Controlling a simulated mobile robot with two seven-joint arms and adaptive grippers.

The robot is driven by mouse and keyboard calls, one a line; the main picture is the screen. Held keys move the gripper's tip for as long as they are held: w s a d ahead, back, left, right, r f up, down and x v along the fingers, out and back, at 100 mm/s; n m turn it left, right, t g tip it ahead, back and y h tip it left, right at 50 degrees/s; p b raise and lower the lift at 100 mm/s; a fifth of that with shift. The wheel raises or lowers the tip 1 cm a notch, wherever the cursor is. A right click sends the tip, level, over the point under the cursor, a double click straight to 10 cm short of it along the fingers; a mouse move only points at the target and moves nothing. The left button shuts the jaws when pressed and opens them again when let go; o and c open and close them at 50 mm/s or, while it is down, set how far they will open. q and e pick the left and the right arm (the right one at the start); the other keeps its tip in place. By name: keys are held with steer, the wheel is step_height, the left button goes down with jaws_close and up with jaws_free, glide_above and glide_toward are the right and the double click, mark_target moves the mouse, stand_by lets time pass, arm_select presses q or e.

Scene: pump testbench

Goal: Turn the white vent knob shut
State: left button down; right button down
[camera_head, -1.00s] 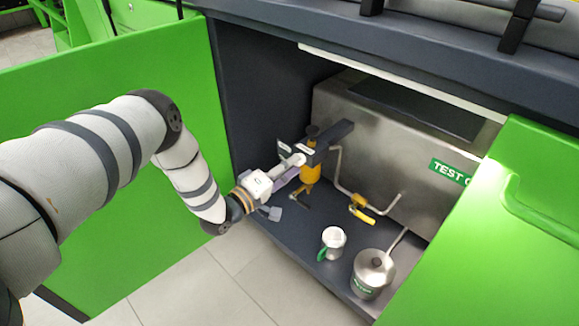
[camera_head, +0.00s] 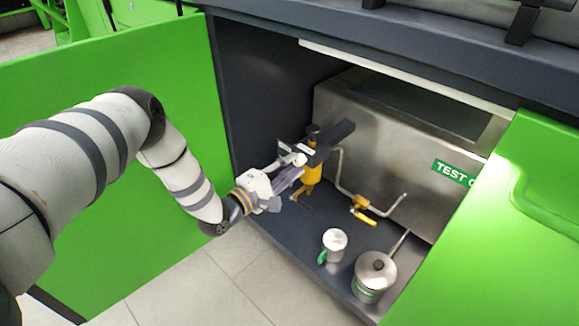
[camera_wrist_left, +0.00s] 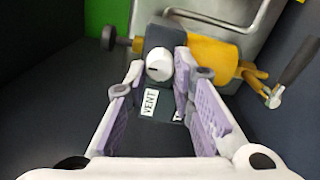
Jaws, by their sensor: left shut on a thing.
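The white vent knob (camera_wrist_left: 159,66) sits on a dark block with a VENT label (camera_wrist_left: 149,102) in the left wrist view. My left gripper (camera_wrist_left: 160,68) has its lilac-padded fingers on either side of the knob and is shut on it. In the head view my left gripper (camera_head: 291,168) reaches into the cabinet at the dark block, beside the yellow pump body (camera_head: 312,173). There the fingers mostly hide the knob. My right gripper is in neither view.
A steel tank (camera_head: 385,140) stands behind the pump, with a pipe and yellow-handled valve (camera_head: 362,210). Green doors (camera_head: 100,220) flank the opening.

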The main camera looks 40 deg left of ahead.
arm_select(q)
steer(key=shift+s+f, duration=0.1)
steer(key=c, duration=1.4)
jaws_free()
steer(key=shift+o, duration=0.2)
steer(key=s+a, duration=0.1)
steer(key=s, duration=1.1)
